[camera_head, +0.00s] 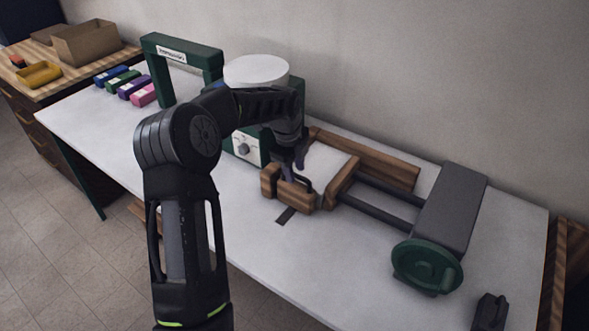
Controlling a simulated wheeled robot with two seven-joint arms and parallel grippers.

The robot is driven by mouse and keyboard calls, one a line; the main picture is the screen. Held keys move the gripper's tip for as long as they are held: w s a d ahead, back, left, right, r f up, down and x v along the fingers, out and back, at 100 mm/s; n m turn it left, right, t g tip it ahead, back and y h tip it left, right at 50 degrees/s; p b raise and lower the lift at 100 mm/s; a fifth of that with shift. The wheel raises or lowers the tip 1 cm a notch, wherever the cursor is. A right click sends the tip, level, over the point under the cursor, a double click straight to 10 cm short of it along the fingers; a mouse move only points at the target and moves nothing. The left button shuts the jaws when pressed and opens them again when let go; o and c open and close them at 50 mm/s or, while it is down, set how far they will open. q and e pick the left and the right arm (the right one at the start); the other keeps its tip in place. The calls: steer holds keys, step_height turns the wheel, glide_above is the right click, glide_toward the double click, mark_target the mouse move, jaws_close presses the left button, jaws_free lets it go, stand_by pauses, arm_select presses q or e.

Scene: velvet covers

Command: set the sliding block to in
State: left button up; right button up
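A wooden sliding block (296,196) with a dark handle on top sits at the left end of a wooden-framed fixture with a white panel (325,161). A dark strip (286,215) lies on the table in front of the block. My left gripper (292,172) points down at the handle, its fingers at or just above it. The fingers are small and dark, so I cannot tell whether they close on the handle.
Two dark rails (378,208) run right to a grey housing (451,210) with a green handwheel (427,266). A green device with a white round top (256,71) and a green arch (183,55) stand behind my arm. A small black item (490,313) is at the bottom right.

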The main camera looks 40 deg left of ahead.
arm_select(q)
steer(key=shift+r, duration=0.1)
step_height(320, 180, up, 8)
steer(key=s+b, duration=0.1)
steer(key=shift+s+f+b, duration=0.25)
steer(key=shift+s+b, duration=0.05)
stand_by(0.6)
